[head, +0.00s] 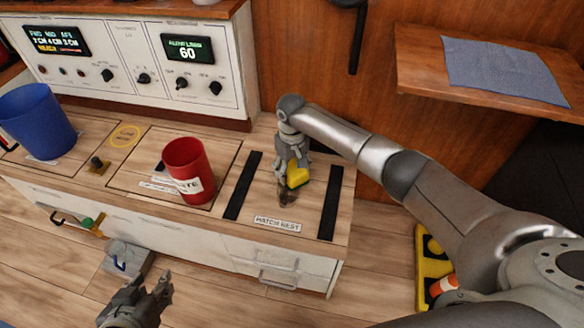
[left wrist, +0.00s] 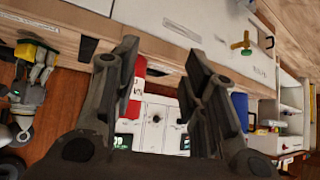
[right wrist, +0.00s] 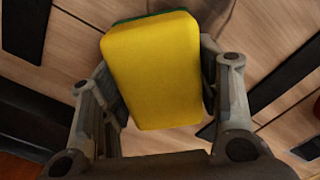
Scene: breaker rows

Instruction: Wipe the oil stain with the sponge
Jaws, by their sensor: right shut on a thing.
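A yellow sponge (head: 298,177) with a green layer is held by my right gripper (head: 292,170) over the counter panel between two black strips. The right wrist view shows the sponge (right wrist: 152,70) between both fingers. A dark oil stain (head: 287,196) lies on the wood just below the sponge in the head view, partly covered by the gripper. Whether the sponge touches the surface, I cannot tell. My left gripper (head: 138,298) is off the counter's front at the lower left. In the left wrist view the left gripper (left wrist: 158,65) has its fingers apart and is empty.
A red cup (head: 188,168) stands left of the black strip (head: 243,186). A blue bin (head: 37,120) is at the far left. A control panel (head: 150,60) backs the counter. The drawer handle (head: 277,278) sticks out in front.

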